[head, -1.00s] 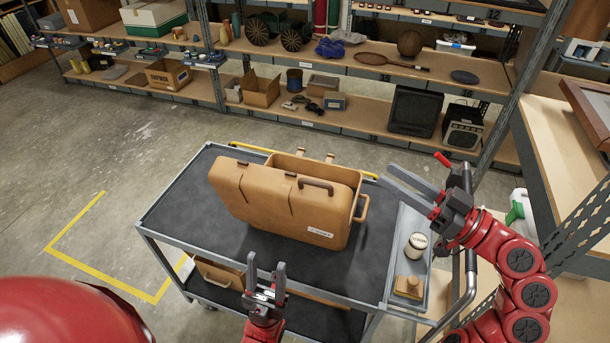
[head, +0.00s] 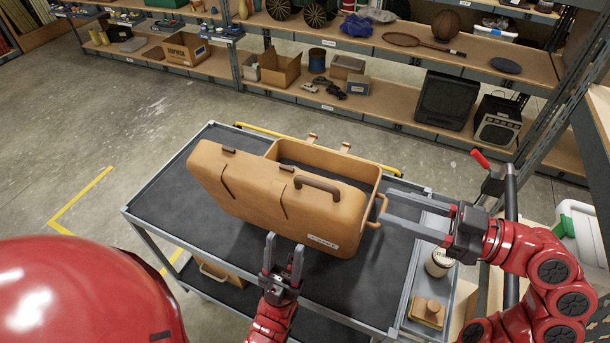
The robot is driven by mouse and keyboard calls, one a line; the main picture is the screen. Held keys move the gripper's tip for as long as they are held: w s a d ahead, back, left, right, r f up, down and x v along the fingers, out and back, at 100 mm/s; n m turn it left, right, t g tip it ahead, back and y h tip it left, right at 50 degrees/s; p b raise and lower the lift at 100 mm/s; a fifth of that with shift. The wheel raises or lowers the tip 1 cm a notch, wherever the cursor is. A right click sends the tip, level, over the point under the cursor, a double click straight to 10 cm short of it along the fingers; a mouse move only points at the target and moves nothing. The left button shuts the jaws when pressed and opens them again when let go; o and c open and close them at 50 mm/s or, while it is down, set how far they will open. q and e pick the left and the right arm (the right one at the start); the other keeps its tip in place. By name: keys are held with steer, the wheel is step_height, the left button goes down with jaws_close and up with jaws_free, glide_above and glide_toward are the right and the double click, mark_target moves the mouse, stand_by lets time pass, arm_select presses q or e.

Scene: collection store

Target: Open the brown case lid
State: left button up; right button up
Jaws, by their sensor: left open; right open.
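The brown case (head: 235,190) stands on the dark-topped cart. Its broad near panel, with a dark handle (head: 317,187), dark latches and a white label, leans up toward me. Behind the panel the case is open at the top, and its dark inside shows. A small brown loop handle (head: 382,207) sticks out at its right end. My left gripper (head: 284,242) is open and empty, with its fingers upright in front of the panel's lower edge. My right gripper (head: 386,206) is open, with its fingertips beside the loop handle; I cannot tell if they touch it.
The cart's grey rim (head: 150,232) surrounds the top, which is bare left of the case. A side tray holds a jar (head: 438,263) and a wooden-topped brush or block (head: 427,312). Shelving (head: 400,128) with stored goods stands behind. Floor on the left is open.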

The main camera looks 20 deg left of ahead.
steer(key=p, duration=0.2)
glide_toward(303, 180)
steer(key=a+p, duration=0.5)
steer(key=a, duration=0.5)
steer(key=shift+w, duration=0.15)
steer(key=shift+w+a+f, duration=0.15)
steer(key=shift+a+f, duration=0.05)
steer(key=shift+a, duration=0.2)
jaws_close()
stand_by(0.5)
